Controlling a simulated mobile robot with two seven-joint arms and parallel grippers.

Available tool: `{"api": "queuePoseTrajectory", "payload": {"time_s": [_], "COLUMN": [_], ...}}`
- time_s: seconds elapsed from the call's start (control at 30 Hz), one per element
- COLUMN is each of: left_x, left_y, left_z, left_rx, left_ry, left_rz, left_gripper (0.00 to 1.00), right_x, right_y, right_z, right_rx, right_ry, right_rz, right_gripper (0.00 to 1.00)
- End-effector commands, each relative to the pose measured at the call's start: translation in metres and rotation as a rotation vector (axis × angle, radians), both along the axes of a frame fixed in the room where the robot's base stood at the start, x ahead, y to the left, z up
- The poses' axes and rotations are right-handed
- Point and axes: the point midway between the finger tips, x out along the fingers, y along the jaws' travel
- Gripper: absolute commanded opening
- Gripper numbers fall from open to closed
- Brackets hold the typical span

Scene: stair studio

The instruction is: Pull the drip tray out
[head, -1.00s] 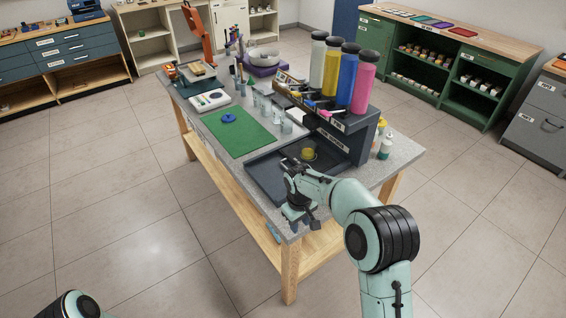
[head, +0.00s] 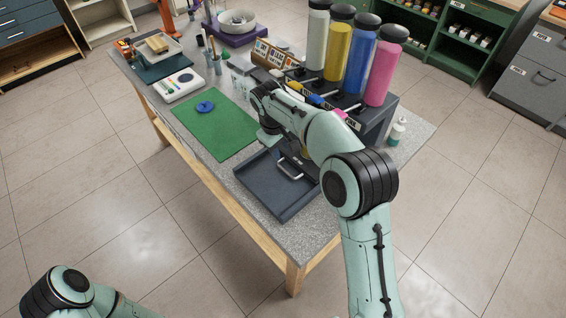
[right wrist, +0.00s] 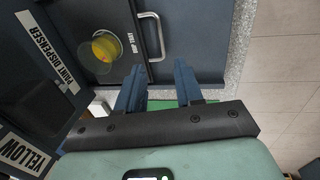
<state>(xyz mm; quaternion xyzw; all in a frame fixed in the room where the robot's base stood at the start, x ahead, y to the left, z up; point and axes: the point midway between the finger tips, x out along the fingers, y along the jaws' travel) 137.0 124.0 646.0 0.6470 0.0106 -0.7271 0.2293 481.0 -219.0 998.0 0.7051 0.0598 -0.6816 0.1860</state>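In the head view my forearm hides much of the tray. My left gripper is out of view.
The dispenser (right wrist: 35,85) stands close beside my right gripper, with several coloured bottles (head: 337,50) above. A green mat (head: 213,125) with a blue piece lies left of the tray. The counter's front edge and open floor are nearby.

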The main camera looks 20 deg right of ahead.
Motion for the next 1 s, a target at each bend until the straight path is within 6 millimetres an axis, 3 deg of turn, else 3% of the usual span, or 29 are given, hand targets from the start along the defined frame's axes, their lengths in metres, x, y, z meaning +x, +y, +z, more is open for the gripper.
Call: {"api": "queuePoseTrajectory", "payload": {"time_s": [0.3, 0.5, 0.7, 1.0], "left_x": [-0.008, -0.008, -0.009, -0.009], "left_y": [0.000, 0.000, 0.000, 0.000], "left_z": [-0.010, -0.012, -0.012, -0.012], "left_rx": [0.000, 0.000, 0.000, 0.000], "left_ry": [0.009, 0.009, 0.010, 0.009], "left_rz": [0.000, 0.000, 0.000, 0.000], "left_gripper": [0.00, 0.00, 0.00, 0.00], "right_x": [0.003, 0.006, 0.007, 0.007], "right_y": [-0.012, -0.017, -0.020, -0.020], "right_z": [-0.069, -0.101, -0.116, -0.117], "right_rx": [-0.001, 0.000, 0.000, 0.001], "right_ry": [0.006, 0.004, 0.002, 0.000], "right_rz": [0.000, 0.000, 0.000, 0.000], "right_gripper": [0.36, 0.36, 0.36, 0.36]}}
